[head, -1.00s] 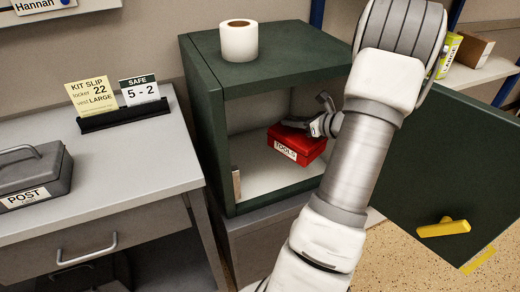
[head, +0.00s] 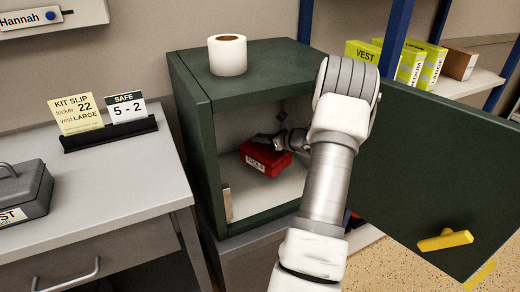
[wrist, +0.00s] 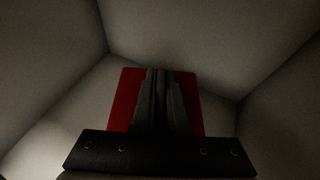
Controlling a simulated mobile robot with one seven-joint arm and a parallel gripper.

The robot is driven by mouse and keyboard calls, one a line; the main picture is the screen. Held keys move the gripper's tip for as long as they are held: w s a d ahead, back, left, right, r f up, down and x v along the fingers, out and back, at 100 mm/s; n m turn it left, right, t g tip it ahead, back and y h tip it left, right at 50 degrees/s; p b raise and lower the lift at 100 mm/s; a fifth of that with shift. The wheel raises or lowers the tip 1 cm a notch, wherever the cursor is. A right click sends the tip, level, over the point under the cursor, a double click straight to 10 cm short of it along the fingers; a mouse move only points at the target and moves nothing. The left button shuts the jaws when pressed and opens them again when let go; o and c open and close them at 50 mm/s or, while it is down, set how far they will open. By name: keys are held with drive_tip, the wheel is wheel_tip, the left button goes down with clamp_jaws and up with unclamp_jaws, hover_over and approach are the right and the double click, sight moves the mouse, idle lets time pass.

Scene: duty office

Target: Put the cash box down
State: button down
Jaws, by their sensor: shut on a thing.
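A red box (head: 265,158) with a white label that reads TOOLS is inside the open dark green safe (head: 192,150). My gripper (head: 268,138) reaches in through the front opening and is shut on the top of the red box. In the wrist view, the closed fingers (wrist: 158,85) cover the middle of the red box (wrist: 127,95), with red showing on both sides. The handle is hidden by the fingers. I cannot tell whether the box's underside touches the safe floor (head: 262,198). No box in view is labelled as a cash box.
The safe's door (head: 435,170), with a yellow handle (head: 445,240), stands open at the right. A paper roll (head: 227,56) sits on top. A grey POST box (head: 22,190) and a sign holder (head: 110,134) are on the desk at left. Vest boxes (head: 420,62) are on the right shelf.

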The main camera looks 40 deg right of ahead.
sight(260, 147)
drive_tip(key=shift+f+b, duration=0.6)
drive_tip(key=shift+f, duration=1.1)
drive_tip(key=shift+f, duration=0.2)
drive_tip(key=c, duration=0.9)
unclamp_jaws()
drive_tip(key=shift+c, duration=0.2)
drive_tip(key=shift+s+r, duration=0.15)
drive_tip(key=shift+r, duration=0.1)
drive_tip(key=a+p+v, duration=0.1)
drive_tip(key=p+v, duration=0.1)
drive_tip(key=v, duration=0.9)
drive_tip(key=shift+s+d+p, duration=0.4)
drive_tip(key=shift+d, duration=0.1)
